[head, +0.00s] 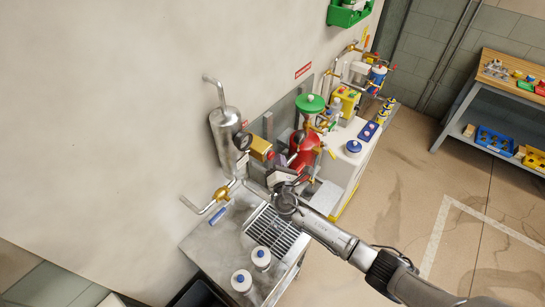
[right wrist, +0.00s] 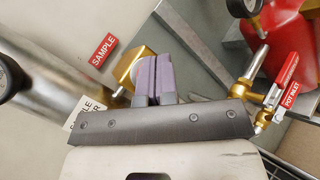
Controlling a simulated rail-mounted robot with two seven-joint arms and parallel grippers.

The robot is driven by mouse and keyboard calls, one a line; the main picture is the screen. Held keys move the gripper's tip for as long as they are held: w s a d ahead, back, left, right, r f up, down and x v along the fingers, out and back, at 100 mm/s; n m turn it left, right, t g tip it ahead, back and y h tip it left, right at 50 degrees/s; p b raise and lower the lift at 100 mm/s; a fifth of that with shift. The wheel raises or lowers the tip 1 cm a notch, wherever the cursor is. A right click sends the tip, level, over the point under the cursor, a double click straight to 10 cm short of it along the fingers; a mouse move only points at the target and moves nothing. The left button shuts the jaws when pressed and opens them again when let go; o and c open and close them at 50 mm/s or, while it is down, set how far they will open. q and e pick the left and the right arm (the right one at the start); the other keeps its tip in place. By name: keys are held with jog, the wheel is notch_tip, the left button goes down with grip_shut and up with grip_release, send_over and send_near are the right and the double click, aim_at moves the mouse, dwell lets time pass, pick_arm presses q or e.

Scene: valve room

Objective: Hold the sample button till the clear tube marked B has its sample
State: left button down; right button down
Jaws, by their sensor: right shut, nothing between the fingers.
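My right gripper (head: 276,178) is in front of the brass sample block (head: 260,147) on the wall rig. In the right wrist view, its purple finger pads (right wrist: 153,77) are shut together with nothing between them. They overlap the brass block (right wrist: 130,68), beside the red SAMPLE label (right wrist: 103,50). The fingers hide part of the block, so I cannot tell whether they touch or press the button. I cannot make out a clear tube marked B in either view. My left gripper is not in view.
A steel cylinder (head: 228,140) stands left of the block. A red vessel (head: 303,150) with a green top is close on the right. A red-handled POT INLET valve (right wrist: 287,69) is near the fingers. Two blue-capped white bottles (head: 241,282) (head: 261,258) stand on the bench.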

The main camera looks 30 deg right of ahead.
jog(key=shift+w, duration=0.1)
dwell(0.3)
jog(key=shift+w+a+b, duration=0.15)
jog(key=shift+w+b, duration=0.25)
dwell(0.4)
dwell(0.6)
dwell(0.7)
jog(key=shift+s, duration=0.2)
jog(key=shift+s+d+p, duration=0.3)
jog(key=shift+s+p, duration=0.1)
jog(key=shift+s, duration=0.3)
